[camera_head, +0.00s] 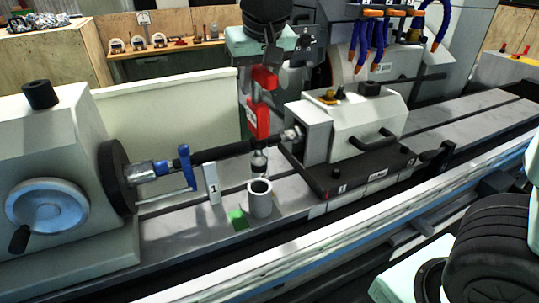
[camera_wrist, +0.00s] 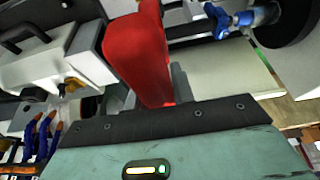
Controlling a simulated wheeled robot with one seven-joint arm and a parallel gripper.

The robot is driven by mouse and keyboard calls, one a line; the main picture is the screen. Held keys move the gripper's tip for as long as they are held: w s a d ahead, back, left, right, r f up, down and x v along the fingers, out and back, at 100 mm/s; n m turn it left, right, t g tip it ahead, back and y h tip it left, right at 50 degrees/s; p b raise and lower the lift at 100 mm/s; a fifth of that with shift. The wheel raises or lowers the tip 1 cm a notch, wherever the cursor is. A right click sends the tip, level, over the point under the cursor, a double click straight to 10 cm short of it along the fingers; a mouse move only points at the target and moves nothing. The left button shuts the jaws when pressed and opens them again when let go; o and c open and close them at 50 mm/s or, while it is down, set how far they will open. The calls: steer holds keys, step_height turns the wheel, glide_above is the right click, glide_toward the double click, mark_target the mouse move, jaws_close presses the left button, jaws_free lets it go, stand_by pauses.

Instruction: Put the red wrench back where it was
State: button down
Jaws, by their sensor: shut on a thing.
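The red wrench (camera_head: 258,120) hangs upright below my gripper (camera_head: 256,88) in the head view, over the grinder's bed. My gripper is shut on its upper part. A dark and silvery lower end (camera_head: 259,160) shows under the red part, just above a grey open-topped cylinder (camera_head: 260,200) on the bed; whether they touch is unclear. In the wrist view the red wrench (camera_wrist: 138,50) fills the space in front of my gripper, and its far end is out of frame.
A dark shaft with a blue clamp (camera_head: 187,167) runs behind the wrench. A small green block (camera_head: 238,219) and a white plate marked 1 (camera_head: 212,184) are left of the cylinder. A white machine head (camera_head: 355,125) stands close right. Bare bed (camera_head: 185,235) lies left of the green block.

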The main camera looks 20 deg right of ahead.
mark_target(257, 143)
step_height(257, 143, down, 15)
steer(key=shift+r+p, duration=0.2)
steer(key=shift+p, duration=0.85)
steer(key=shift+f, duration=0.2)
steer(key=c, duration=1.2)
jaws_free()
steer(key=shift+r, duration=0.15)
